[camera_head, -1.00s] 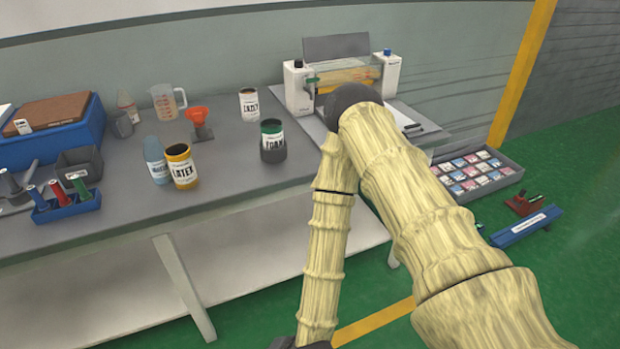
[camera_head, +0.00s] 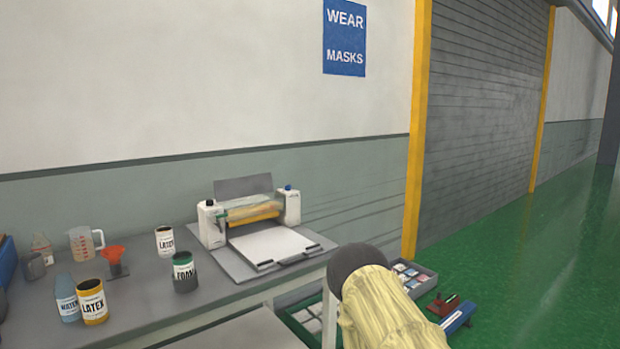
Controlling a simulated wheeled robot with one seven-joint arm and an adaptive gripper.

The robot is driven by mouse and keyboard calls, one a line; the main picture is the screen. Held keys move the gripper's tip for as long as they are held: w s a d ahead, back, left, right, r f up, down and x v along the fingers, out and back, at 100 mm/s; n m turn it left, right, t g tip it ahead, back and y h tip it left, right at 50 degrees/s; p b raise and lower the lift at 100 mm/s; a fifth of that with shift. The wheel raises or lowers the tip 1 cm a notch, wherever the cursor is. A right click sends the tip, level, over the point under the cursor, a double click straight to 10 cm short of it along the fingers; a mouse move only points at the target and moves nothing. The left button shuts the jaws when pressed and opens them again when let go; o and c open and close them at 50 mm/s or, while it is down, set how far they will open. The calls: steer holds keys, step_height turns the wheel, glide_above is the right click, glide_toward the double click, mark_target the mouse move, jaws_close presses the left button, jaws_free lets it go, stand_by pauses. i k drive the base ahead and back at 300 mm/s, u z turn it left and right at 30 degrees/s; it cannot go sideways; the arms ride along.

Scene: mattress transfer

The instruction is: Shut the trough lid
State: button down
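A white roller machine (camera_head: 208,222) stands at the back right of the workbench, with a yellow-orange roller and a clear cover or trough along it. A flat grey panel (camera_head: 243,187) stands raised behind the roller; it looks like the trough lid, open. The trough's inside is too small to make out. Part of my arm shows at the lower right, in front of the bench's right end. My gripper is out of view.
The grey bench (camera_head: 135,310) holds a green-labelled foam can (camera_head: 185,272), a yellow latex can (camera_head: 92,301), a white latex can (camera_head: 165,241), a blue bottle (camera_head: 66,297) and an orange funnel (camera_head: 114,257). A card tray (camera_head: 414,279) lies on the green floor, which is open farther right.

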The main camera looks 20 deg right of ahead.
mark_target(235, 188)
steer(key=z, duration=1.2)
steer(key=i, duration=0.7)
steer(key=u, duration=0.7)
steer(key=i, duration=0.55)
steer(key=u, duration=0.6)
